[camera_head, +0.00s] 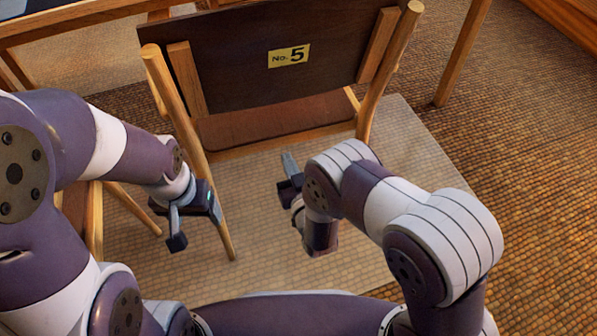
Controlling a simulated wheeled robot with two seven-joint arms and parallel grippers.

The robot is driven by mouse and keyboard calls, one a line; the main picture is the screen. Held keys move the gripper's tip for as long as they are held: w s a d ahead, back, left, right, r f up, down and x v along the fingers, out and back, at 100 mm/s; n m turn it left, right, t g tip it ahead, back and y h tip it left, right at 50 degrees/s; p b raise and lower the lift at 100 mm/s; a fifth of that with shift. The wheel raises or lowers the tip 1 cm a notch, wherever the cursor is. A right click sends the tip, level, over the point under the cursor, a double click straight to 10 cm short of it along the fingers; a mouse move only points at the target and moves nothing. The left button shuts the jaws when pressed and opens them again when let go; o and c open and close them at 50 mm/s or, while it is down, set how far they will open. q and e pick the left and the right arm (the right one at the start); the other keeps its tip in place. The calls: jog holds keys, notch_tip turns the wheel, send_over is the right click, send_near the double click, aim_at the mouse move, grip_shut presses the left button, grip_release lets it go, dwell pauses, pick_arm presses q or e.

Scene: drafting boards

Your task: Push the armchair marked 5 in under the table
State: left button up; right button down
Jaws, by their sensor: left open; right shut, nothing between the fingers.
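The armchair (235,75) has a dark backrest with a yellow "No. 5" label, wooden posts and a reddish-brown seat. It stands with its back towards me, in front of the wooden table (75,16) at the top. My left gripper (192,222) is open, low beside the chair's left rear leg; I cannot tell whether it touches the leg. My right gripper (289,165) is shut and empty, behind the chair below the seat, apart from the backrest. My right arm hides part of the floor near the right rear post.
A pale mat (275,255) lies under the chair on brown woven carpet (525,130). A table leg (462,55) stands right of the chair. Wooden furniture parts (95,222) show at the left, partly hidden by my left arm. The carpet at right is clear.

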jog(key=p+v, duration=0.1)
jog(key=v, duration=0.6)
jog(key=shift+p, duration=0.35)
